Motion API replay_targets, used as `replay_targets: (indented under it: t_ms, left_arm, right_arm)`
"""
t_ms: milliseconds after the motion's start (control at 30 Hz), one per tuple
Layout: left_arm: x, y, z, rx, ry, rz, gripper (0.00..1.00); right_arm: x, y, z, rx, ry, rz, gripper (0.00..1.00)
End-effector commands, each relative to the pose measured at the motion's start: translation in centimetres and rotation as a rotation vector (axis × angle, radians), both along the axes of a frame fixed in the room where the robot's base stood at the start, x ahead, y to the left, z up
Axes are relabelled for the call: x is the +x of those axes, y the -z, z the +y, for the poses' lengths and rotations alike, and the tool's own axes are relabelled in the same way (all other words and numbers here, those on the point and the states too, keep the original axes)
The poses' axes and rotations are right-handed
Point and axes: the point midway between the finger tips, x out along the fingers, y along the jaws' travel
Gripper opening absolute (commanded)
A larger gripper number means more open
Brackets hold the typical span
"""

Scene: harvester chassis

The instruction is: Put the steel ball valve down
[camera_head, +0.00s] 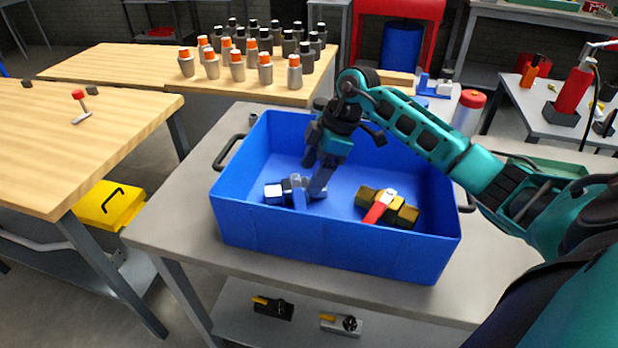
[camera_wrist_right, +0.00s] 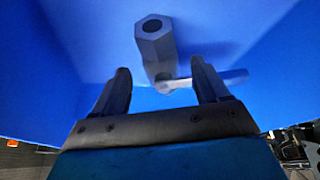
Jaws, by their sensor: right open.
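The steel ball valve (camera_head: 275,194) lies on the floor of the blue bin (camera_head: 335,245), towards its left side. It has a grey hexagonal body and a pale lever. My right gripper (camera_head: 313,188) reaches down into the bin right at the valve. In the wrist view the two fingers of my right gripper (camera_wrist_right: 161,74) stand apart, with the valve (camera_wrist_right: 155,42) in front of and partly between them. I cannot tell whether a finger touches it. My left gripper is not in view.
A brass valve with a red lever (camera_head: 403,211) lies in the right part of the bin. The bin walls stand close around my right gripper. The bin sits on a grey table (camera_head: 175,222). Several orange-and-black-capped bottles (camera_head: 237,66) stand on the wooden table behind.

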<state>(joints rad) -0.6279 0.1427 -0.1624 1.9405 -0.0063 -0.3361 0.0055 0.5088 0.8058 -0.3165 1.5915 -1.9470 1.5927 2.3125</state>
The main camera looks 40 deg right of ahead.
Motion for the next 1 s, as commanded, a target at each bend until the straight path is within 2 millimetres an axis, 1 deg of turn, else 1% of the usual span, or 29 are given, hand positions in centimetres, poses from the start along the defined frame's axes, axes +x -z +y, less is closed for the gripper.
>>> replay_targets:
  t_ms: [33,200,300,400,600,1000]
  left_arm:
    - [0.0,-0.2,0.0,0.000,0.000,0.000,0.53]
    - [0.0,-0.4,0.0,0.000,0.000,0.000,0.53]
    - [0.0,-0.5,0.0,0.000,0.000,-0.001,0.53]
    - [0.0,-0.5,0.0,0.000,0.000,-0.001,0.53]
    - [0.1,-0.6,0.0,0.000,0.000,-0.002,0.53]
    - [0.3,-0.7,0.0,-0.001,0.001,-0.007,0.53]
  right_arm:
    - [-0.1,-1.3,-0.5,-0.003,0.001,-0.004,0.74]
    - [-0.8,-4.7,-1.8,-0.003,0.002,-0.003,0.74]
    - [-1.1,-6.3,-2.4,-0.002,0.000,-0.002,0.74]
    - [-1.3,-7.5,-2.8,0.000,0.000,0.000,0.74]
    - [-1.5,-8.4,-3.1,0.000,0.001,0.000,0.74]
    - [-1.5,-8.4,-3.1,0.000,0.000,0.001,0.74]
